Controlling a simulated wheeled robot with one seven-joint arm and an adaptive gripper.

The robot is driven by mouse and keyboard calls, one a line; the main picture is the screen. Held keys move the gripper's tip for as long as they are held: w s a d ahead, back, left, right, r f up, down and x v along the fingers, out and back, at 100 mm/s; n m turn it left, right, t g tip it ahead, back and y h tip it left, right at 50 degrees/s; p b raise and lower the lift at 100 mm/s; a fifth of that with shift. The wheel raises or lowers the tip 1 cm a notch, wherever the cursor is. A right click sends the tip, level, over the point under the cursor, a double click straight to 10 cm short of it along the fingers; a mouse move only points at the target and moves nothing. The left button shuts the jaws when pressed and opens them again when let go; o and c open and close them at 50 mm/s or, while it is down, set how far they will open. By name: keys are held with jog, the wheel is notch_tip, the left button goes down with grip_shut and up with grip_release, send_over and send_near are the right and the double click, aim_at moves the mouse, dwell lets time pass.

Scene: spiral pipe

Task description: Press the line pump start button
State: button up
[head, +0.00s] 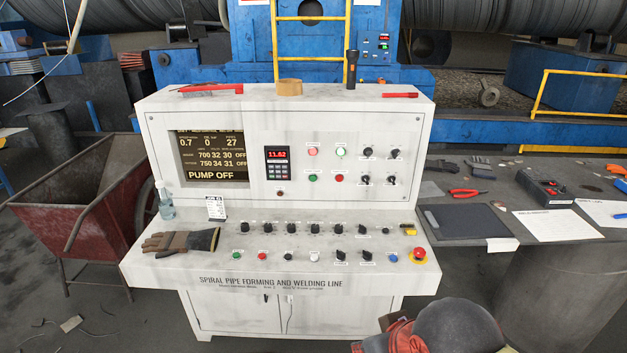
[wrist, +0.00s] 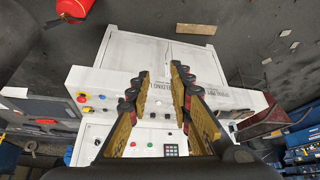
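The white control console (head: 270,283) stands ahead of me, and its display (head: 211,157) reads "PUMP OFF". Its upright panel has a green button (head: 312,178), a red button (head: 339,178), a pale green lit one (head: 341,151) and a pinkish red one (head: 312,151). The sloping shelf has another green button (head: 236,255). The small labels are too small to read, so I cannot tell which is the line pump start. My gripper (wrist: 160,71) is open and empty in the wrist view, fingers apart in front of the console, which appears upside down there.
A red mushroom button (head: 418,254) sits at the shelf's right end. A flashlight (head: 351,70) stands on top. A dark workbench (head: 505,198) with tools is at the right, a red cart (head: 75,195) at the left.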

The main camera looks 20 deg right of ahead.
jog(key=c, duration=0.3)
